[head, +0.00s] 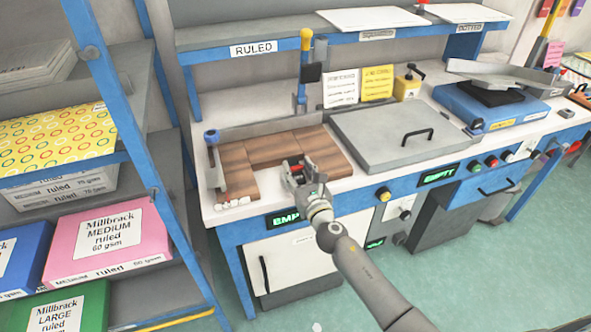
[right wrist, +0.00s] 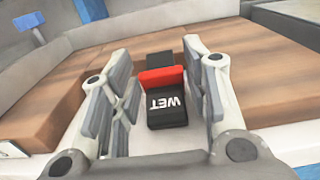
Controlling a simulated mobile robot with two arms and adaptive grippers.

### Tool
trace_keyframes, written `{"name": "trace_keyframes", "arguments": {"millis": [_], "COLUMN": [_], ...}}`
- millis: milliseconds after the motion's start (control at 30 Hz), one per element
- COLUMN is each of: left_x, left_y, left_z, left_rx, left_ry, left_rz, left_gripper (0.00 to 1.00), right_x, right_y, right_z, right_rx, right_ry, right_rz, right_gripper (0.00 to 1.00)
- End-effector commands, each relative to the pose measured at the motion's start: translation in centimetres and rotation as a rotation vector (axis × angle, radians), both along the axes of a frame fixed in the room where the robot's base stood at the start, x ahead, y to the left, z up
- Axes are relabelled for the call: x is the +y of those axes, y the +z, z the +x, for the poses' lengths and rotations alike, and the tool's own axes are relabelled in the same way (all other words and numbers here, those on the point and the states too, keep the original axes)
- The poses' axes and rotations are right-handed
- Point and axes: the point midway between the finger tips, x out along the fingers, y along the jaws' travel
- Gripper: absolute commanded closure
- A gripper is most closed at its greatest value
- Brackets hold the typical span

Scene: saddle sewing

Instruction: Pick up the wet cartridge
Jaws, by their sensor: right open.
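The wet cartridge (right wrist: 166,104) is a black block with a red band and a white "WET" label. In the right wrist view it lies between the two fingers of my right gripper (right wrist: 160,105), with a visible gap on each side. In the head view my right gripper (head: 303,172) is at the front edge of the workbench, by the wooden boards, and largely hides the cartridge. A bit of red shows at the fingers. The right gripper is open. My left gripper is not in view.
Brown wooden boards (head: 272,148) lie around the gripper's spot on the white bench. A grey lidded box (head: 392,130) with a black handle stands just to the right. A blue-framed shelf (head: 110,95) with paper packs stands at the left.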

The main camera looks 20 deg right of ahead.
Motion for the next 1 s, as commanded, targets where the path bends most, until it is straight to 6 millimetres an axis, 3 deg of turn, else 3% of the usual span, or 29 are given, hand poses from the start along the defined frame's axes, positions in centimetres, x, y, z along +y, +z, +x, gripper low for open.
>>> {"name": "trace_keyframes", "arguments": {"millis": [133,400,667,1000], "left_x": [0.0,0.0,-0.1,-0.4], "left_y": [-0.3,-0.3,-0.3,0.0], "left_z": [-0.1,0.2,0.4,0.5], "left_rx": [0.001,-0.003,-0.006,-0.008], "left_ry": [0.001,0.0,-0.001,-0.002], "left_rz": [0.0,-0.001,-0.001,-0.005], "left_gripper": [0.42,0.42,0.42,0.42], "right_x": [0.0,0.1,0.1,0.1], "right_y": [-0.1,-0.1,-0.1,0.3], "right_z": [1.7,2.0,2.0,2.0], "right_rx": [0.0,0.001,0.001,0.0], "right_ry": [-0.001,0.0,0.0,0.001], "right_rz": [0.0,-0.001,0.0,0.0], "right_gripper": [0.57,0.57,0.88,0.89]}}
